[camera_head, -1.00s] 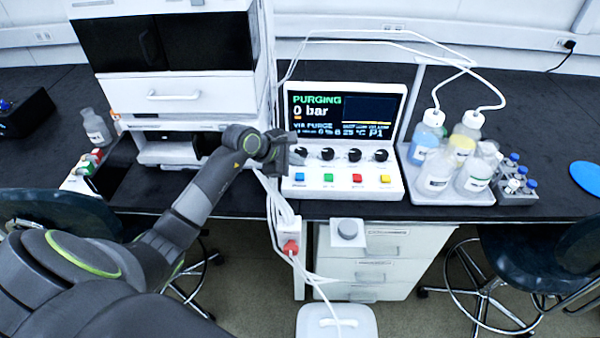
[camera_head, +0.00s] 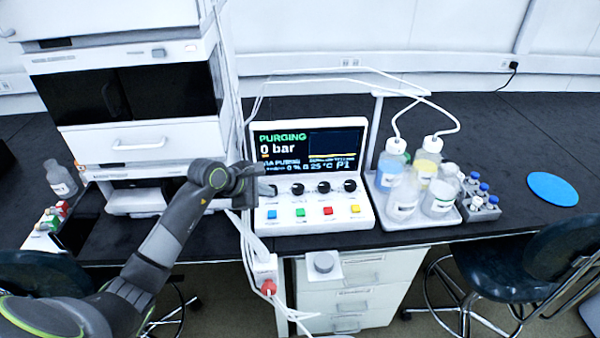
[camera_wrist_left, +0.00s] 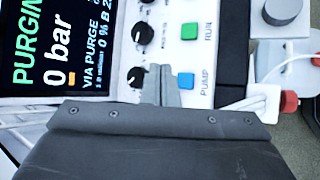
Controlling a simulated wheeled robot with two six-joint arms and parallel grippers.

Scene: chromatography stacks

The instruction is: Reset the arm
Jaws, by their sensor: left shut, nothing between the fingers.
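My left arm comes in from the lower left in the head view. Its gripper (camera_head: 268,186) is just in front of the left part of the white control panel (camera_head: 325,225), near the leftmost black knob. In the left wrist view the fingers (camera_wrist_left: 160,85) are together with nothing between them, beside the blue PUMP button (camera_wrist_left: 186,80) and a black knob (camera_wrist_left: 137,77). I cannot tell whether they touch the panel. The screen (camera_head: 308,152) reads PURGING and 0 bar. My right gripper is not in view.
A tall white instrument stack (camera_head: 135,137) stands left of the panel. A tray of bottles (camera_head: 390,213) and a small vial rack (camera_head: 480,208) stand to the right. White cables and a red plug (camera_head: 268,287) hang at the bench front. A blue disc (camera_head: 552,188) lies far right.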

